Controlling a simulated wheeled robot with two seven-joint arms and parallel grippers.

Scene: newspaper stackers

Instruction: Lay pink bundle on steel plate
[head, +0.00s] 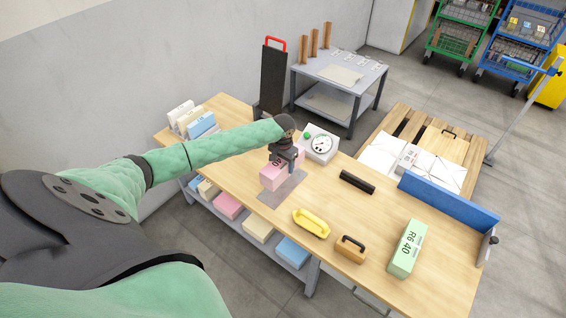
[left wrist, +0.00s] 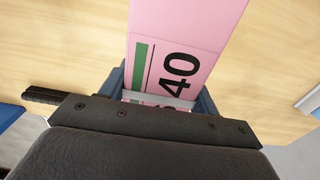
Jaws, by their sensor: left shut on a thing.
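The pink bundle (head: 274,175) is in my left gripper (head: 284,156) in the head view, over or on the grey steel plate (head: 286,191) on the wooden table. Whether the bundle touches the plate I cannot tell. The gripper partly hides the bundle. In the left wrist view the pink bundle (left wrist: 180,40) shows a green stripe and the number 40, with its near end between the fingers of the left gripper (left wrist: 160,95). My right gripper is not in view.
A dial scale (head: 320,145) stands just behind the plate. A yellow handled tool (head: 311,223), a wooden block with a black handle (head: 350,248), a black bar (head: 357,182) and a green bundle (head: 406,248) lie to the right. A blue rail (head: 448,200) edges the table.

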